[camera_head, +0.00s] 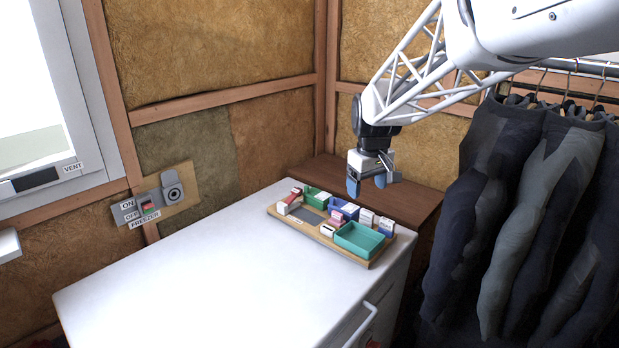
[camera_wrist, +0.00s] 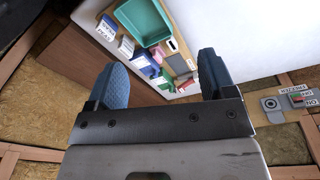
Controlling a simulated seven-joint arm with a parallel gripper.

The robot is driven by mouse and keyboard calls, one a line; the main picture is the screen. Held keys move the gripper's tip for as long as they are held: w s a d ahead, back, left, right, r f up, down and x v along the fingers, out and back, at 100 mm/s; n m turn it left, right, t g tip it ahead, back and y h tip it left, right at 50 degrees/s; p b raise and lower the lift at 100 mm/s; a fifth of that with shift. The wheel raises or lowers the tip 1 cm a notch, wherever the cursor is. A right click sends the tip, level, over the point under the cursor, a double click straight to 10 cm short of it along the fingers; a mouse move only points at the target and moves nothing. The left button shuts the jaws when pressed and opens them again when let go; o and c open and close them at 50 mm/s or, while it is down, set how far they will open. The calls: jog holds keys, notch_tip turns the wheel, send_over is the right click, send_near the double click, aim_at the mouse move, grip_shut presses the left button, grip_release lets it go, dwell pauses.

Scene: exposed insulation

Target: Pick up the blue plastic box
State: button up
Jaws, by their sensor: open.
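The small blue plastic box (camera_head: 345,207) sits in the wooden tray (camera_head: 284,222) on the white freezer top, between the green box and the small white boxes. In the wrist view the blue box (camera_wrist: 141,61) shows partly, between the two fingers. My gripper (camera_head: 367,184) hangs above the back of the tray, apart from the blue box. In the wrist view my gripper (camera_wrist: 162,76) has its two blue fingertips wide apart, with nothing held.
A teal box (camera_head: 359,239) and a green box (camera_head: 317,198) share the tray with several small cartons. The freezer top (camera_head: 220,275) is clear at front left. A brown surface (camera_head: 400,203) lies behind. Hanging clothes (camera_head: 515,200) crowd the right.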

jog(key=w+f+n, duration=0.2)
jog(key=w+f, duration=0.3)
jog(key=w, duration=0.8)
jog(key=n+g, duration=0.1)
jog(key=n, duration=0.1)
send_over(345, 206)
notch_tip(345, 206, down, 9)
jog(key=shift+w+f, duration=0.15)
jog(key=shift+f, duration=0.15)
jog(key=shift+f, duration=1.2)
jog(key=shift+f, duration=0.1)
jog(key=shift+f, duration=2.5)
jog(key=shift+c, duration=0.2)
